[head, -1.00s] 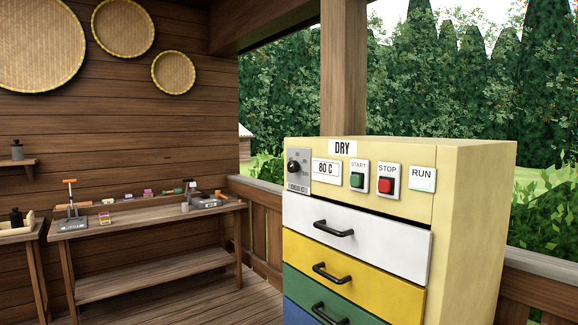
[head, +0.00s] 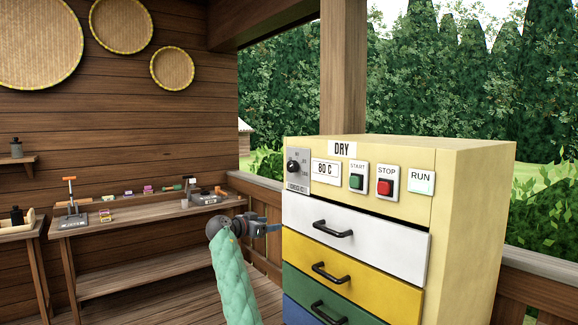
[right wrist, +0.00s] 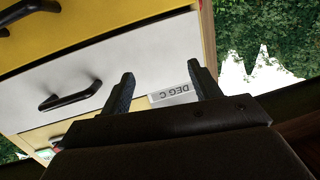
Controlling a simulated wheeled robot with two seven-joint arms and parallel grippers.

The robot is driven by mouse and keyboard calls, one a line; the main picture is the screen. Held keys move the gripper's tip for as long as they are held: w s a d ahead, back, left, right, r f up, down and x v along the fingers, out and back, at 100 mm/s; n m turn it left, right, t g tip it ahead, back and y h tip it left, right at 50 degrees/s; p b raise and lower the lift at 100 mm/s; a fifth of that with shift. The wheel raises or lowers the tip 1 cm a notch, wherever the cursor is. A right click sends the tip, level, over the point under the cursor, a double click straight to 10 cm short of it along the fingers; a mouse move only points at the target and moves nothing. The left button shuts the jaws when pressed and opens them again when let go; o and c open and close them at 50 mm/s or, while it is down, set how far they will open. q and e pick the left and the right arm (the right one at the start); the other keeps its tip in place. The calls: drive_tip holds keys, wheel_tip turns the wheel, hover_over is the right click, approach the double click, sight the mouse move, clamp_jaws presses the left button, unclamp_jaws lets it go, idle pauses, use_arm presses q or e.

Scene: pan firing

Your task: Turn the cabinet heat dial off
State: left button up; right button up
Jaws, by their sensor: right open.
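The cabinet (head: 470,200) stands at the right of the head view, with a panel marked DRY. The black heat dial (head: 293,167) sits on a grey plate at the panel's left end, beside an 80 C display (head: 326,170). My right gripper (head: 273,228) is below and left of the dial, near the cabinet's left front edge, and apart from the dial. In the right wrist view its two fingers (right wrist: 160,75) are spread and empty, with a DEG C label (right wrist: 172,94) behind them. The dial cannot be made out there. My left gripper is out of view.
The panel also has a green START button (head: 356,181), a red STOP button (head: 385,187) and a RUN light (head: 421,182). Below are white (head: 385,249), yellow, green and blue drawers with black handles. A workbench (head: 150,215) with small tools stands at the back left.

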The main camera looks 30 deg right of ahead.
sight(290, 166)
drive_tip(key=w+d+r+m+g+h, duration=0.1)
drive_tip(key=d+r+m, duration=0.1)
drive_tip(key=r, duration=0.8)
drive_tip(key=w+d+r+m+g+h, duration=0.1)
drive_tip(key=r+m, duration=0.1)
drive_tip(key=r, duration=0.7)
drive_tip(key=d+p, duration=0.1)
drive_tip(key=d, duration=0.1)
drive_tip(key=d+p, duration=0.1)
drive_tip(key=d, duration=0.1)
drive_tip(key=w+d+p, duration=0.1)
drive_tip(key=d, duration=0.2)
drive_tip(key=shift+d+r+p, duration=0.1)
drive_tip(key=shift+r+p, duration=0.05)
drive_tip(key=shift+p, duration=0.25)
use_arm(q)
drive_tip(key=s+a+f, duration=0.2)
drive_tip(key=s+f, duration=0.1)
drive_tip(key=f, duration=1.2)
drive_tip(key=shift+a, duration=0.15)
use_arm(e)
drive_tip(key=shift+d, duration=0.35)
drive_tip(key=shift+c, duration=0.2)
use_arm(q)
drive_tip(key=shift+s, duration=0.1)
use_arm(e)
drive_tip(key=c, duration=0.9)
